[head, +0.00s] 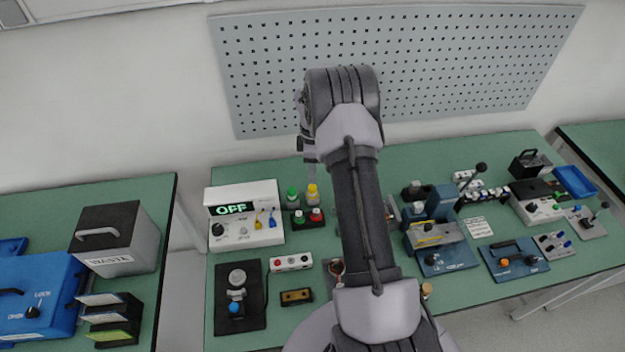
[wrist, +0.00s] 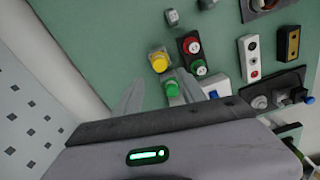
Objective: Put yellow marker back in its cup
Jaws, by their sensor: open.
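A small upright yellow-capped item (head: 312,191), which looks like the yellow marker, stands at the back left of the green bench. The yellow cap lies beyond the fingertips and does not appear touched. In the head view the gripper is mostly hidden behind my arm. I cannot tell which base is the marker's cup.
Red and green buttons (head: 307,216) sit just in front of the caps. A white box reading OFF (head: 245,232) stands to their left. The pegboard wall (head: 270,80) rises behind. Several devices (head: 440,245) crowd the bench's right side. My arm hides the bench middle.

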